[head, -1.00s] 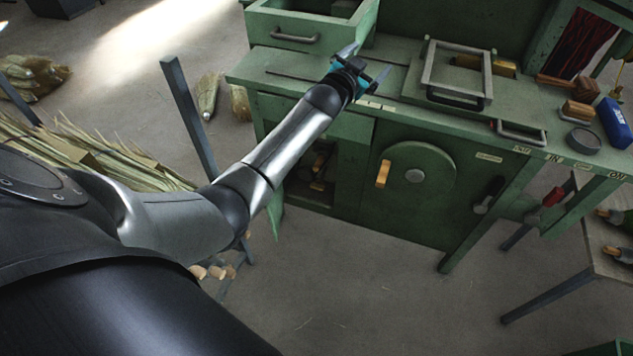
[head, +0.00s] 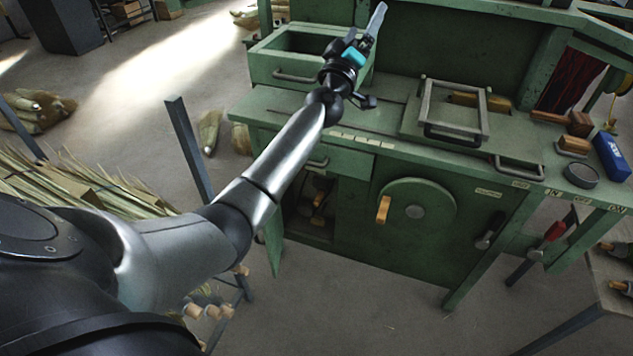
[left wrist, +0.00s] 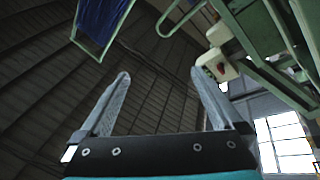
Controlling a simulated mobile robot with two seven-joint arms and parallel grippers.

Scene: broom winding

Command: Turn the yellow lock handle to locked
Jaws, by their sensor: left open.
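A yellow-orange handle (head: 383,209) stands upright at the left edge of a round green disc (head: 425,203) on the front of the green workbench. Nothing touches it. My left gripper (head: 368,28) is above the bench top, near the open drawer box, well above and a little left of the handle. Its fingers point upward in the head view. In the left wrist view the two fingers (left wrist: 160,76) are apart with nothing between them, and the handle does not show. My right gripper is out of view.
A green drawer box (head: 290,75) sits at the bench's back left. A metal frame (head: 455,112) stands on the bench top. A black lever (head: 489,233) is low on the bench front. The floor (head: 365,300) before the bench is clear. The left wrist view shows a dark ceiling (left wrist: 150,110).

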